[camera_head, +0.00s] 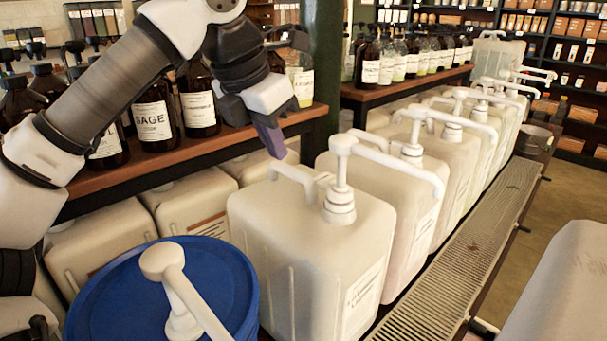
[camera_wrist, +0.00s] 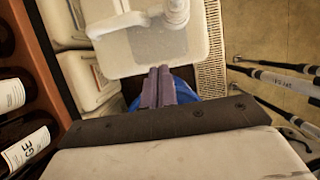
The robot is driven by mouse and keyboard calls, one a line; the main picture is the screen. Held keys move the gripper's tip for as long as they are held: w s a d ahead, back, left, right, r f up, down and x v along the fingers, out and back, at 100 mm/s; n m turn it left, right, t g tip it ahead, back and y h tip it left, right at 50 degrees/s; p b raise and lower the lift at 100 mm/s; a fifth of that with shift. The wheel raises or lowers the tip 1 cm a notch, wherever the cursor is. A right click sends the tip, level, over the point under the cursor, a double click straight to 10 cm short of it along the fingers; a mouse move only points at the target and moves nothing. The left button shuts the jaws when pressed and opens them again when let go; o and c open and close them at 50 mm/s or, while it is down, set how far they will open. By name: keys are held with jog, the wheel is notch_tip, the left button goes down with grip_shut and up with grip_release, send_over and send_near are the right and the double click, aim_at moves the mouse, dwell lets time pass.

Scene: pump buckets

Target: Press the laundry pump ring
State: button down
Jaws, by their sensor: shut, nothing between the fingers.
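The laundry jug (camera_head: 300,260) is a large white container with a label on its right face, at the front of the row. Its white pump (camera_head: 341,165) stands upright on top, with a ribbed ring (camera_head: 339,207) at its base and a spout pointing right. My gripper (camera_head: 275,150) is shut and empty, pointing down above the left part of this jug, left of the pump. In the wrist view, the closed purple-grey fingers (camera_wrist: 160,75) overlap the near edge of a white jug (camera_wrist: 135,52). A white pump part (camera_wrist: 176,10) shows at the top there.
A blue drum (camera_head: 215,270) with a white pump stands at the front left. More white pump jugs (camera_head: 440,165) line up behind. Brown bottles (camera_head: 155,120) stand on a wooden shelf at left, near my arm. A grated drip tray (camera_head: 460,265) runs along the right.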

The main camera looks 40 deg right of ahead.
aim_at(324, 186)
jog(key=p+x, duration=0.3)
jog(key=x, duration=0.6)
jog(key=shift+d+f, duration=0.15)
jog(key=shift+f, duration=0.25)
jog(key=d+p, duration=0.1)
jog(key=d, duration=0.2)
jog(key=shift+w+d+p, duration=0.1)
jog(key=shift+d+p, duration=0.1)
jog(key=shift+p, duration=0.2)
jog(key=shift+d+f, duration=0.15)
jog(key=shift+d, duration=0.15)
